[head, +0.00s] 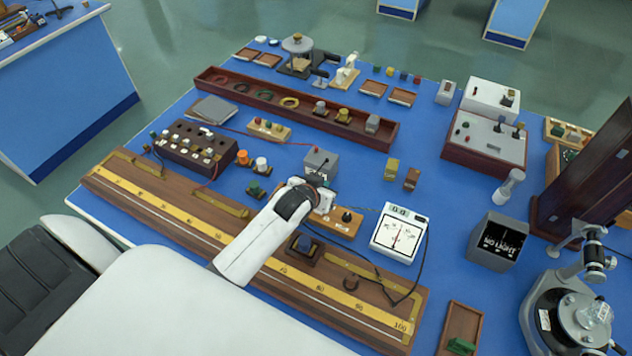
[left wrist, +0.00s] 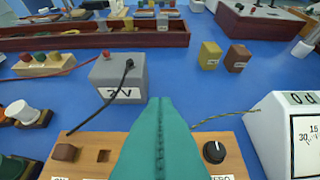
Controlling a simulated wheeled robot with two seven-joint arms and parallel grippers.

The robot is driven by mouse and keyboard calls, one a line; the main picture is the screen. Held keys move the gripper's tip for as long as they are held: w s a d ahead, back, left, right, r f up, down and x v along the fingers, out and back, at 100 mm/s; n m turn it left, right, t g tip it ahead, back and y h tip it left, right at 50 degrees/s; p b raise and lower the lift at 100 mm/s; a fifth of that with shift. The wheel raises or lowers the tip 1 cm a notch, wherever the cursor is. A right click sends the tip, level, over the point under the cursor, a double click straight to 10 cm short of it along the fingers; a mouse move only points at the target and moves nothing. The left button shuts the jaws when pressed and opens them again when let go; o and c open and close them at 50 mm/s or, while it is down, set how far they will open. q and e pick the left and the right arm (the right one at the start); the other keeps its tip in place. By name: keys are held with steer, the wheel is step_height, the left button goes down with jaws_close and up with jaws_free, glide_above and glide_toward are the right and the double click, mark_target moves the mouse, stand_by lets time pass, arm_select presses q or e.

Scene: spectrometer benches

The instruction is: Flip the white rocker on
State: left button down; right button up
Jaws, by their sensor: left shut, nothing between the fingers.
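My left gripper (head: 318,198) is over a small wooden board (head: 340,224) in the head view. Its fingertips are hidden there by my own wrist. In the left wrist view, the teal fingers (left wrist: 160,112) are pressed together with nothing between them, in front of the middle of the board (left wrist: 195,150). The board carries a brown square block (left wrist: 65,152), a dark square recess (left wrist: 103,156) and a round black knob (left wrist: 213,152). I cannot make out a white rocker; the fingers hide the board's middle. My right gripper is not in view.
A grey "2 V" box (head: 320,162) with a black lead stands behind the board. A white meter (head: 399,235) stands to its right. A long wooden scale bench (head: 190,225) runs in front. A small yellow block (head: 391,169) and a brown block (head: 412,179) stand beyond.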

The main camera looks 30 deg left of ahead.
arm_select(q)
steer(key=s+r, duration=0.3)
steer(key=r, duration=0.2)
steer(key=shift+s+b, duration=0.35)
steer(key=shift+s, duration=0.05)
